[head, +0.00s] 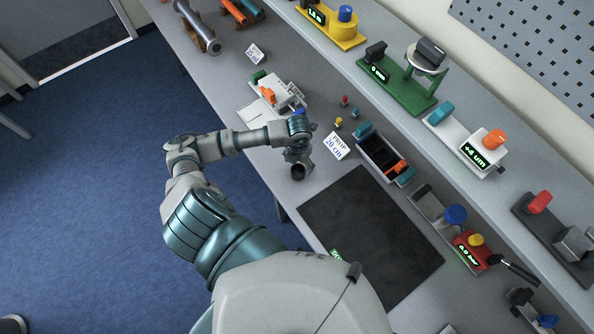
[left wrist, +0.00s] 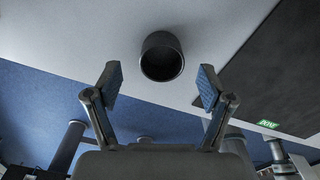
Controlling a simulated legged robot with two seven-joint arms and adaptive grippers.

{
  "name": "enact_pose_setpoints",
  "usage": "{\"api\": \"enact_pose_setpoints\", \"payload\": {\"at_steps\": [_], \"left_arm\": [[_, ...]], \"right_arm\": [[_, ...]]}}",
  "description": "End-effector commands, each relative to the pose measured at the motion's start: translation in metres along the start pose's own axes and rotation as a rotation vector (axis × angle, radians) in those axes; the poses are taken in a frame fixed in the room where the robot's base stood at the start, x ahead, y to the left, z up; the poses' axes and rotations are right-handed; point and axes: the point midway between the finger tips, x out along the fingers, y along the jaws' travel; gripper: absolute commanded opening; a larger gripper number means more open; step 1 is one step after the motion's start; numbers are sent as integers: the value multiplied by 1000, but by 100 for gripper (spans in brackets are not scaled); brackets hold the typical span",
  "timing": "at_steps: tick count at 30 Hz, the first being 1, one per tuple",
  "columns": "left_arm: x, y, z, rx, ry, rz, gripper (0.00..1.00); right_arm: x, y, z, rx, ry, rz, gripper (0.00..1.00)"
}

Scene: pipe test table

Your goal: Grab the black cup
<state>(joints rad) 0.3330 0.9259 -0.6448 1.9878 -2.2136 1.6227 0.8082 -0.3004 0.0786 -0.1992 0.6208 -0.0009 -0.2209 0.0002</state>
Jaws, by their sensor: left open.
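The black cup (head: 298,172) stands on the grey table near its front edge, left of the dark mat. In the left wrist view the cup (left wrist: 161,57) shows its round open mouth, just beyond the fingertips and between their lines. My left gripper (head: 299,153) is right at the cup in the head view and partly covers it. In the left wrist view my left gripper (left wrist: 160,84) is open, with one blue-padded finger on each side and nothing between them. My right gripper is not in view.
A dark mat (head: 370,235) lies right of the cup. A "DROP 20 cm" card (head: 337,146), small coloured pegs (head: 339,122) and a black bin (head: 383,158) stand behind it. A white device with an orange part (head: 268,95) is at the back left. The table's front edge is close.

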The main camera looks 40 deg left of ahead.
Motion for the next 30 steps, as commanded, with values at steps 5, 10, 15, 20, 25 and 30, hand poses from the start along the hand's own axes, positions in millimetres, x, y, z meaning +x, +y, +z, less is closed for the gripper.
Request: {"api": "enact_pose_setpoints", "payload": {"at_steps": [5, 10, 15, 20, 25, 30], "left_arm": [[24, 1, -6, -1, 4, 2, 81], [45, 1, -4, -1, 2, 2, 81], [48, 3, -4, 0, 0, 1, 81], [48, 4, -4, 0, 0, 0, 61], [48, 4, -4, 0, 0, 1, 22], [48, 4, -4, 0, 1, 1, 22]], "right_arm": [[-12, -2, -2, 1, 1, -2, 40], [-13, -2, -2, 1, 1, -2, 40], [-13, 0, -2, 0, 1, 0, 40], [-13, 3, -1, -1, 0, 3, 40], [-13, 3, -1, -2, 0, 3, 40], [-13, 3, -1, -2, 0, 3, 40]]}}
